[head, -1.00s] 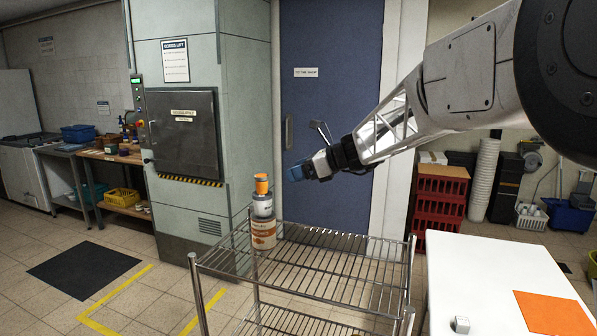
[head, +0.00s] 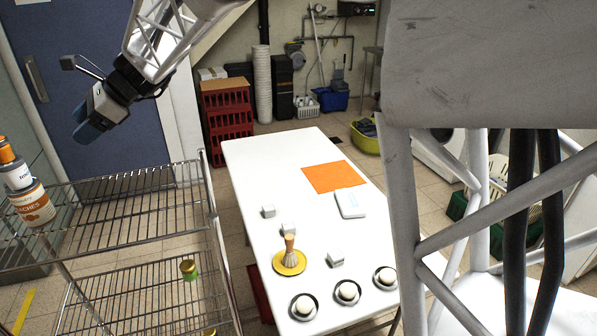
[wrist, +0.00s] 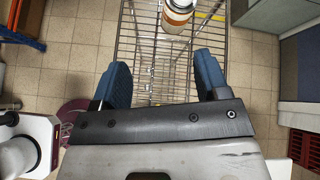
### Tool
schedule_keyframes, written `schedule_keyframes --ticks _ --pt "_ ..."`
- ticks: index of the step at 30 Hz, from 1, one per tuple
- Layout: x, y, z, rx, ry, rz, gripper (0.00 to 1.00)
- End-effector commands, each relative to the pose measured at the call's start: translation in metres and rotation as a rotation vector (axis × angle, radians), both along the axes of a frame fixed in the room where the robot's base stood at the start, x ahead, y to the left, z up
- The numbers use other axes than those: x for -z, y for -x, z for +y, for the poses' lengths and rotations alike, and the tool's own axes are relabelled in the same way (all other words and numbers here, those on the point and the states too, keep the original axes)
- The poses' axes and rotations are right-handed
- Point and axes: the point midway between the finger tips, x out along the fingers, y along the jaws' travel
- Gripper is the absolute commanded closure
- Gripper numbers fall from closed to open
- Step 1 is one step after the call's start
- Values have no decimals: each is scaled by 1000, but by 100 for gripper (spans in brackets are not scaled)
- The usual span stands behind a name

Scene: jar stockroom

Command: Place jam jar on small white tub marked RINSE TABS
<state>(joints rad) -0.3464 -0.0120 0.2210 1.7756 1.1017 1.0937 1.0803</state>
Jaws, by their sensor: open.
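At the left edge of the head view, an orange jar with an orange lid (head: 6,151), which looks like the jam jar, stands upright on a small white tub (head: 17,177). The tub's dark lettering is too cut off to read. The tub rests on a larger tin with an orange label (head: 32,206) on the wire cart's top shelf. My gripper (head: 86,132) is open and empty, right of the stack and apart from it. In the wrist view its spread blue fingers (wrist: 161,60) have nothing between them; part of the stack (wrist: 177,20) shows beyond, cut off at the top.
The white table (head: 262,165) holds an orange sheet (head: 333,177), a flat white box (head: 350,203), a brush on a yellow dish (head: 289,260) and several small items.

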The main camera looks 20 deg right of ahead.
Motion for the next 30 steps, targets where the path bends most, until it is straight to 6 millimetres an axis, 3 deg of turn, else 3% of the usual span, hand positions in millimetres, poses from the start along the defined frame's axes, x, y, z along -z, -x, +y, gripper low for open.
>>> schedule_keyframes --ticks 3,12,30 --pt "-2 28 -42 -46 76 -112 32" --pt "20 99 -140 -202 295 -359 32" --pt "83 258 -307 -645 731 -709 32"
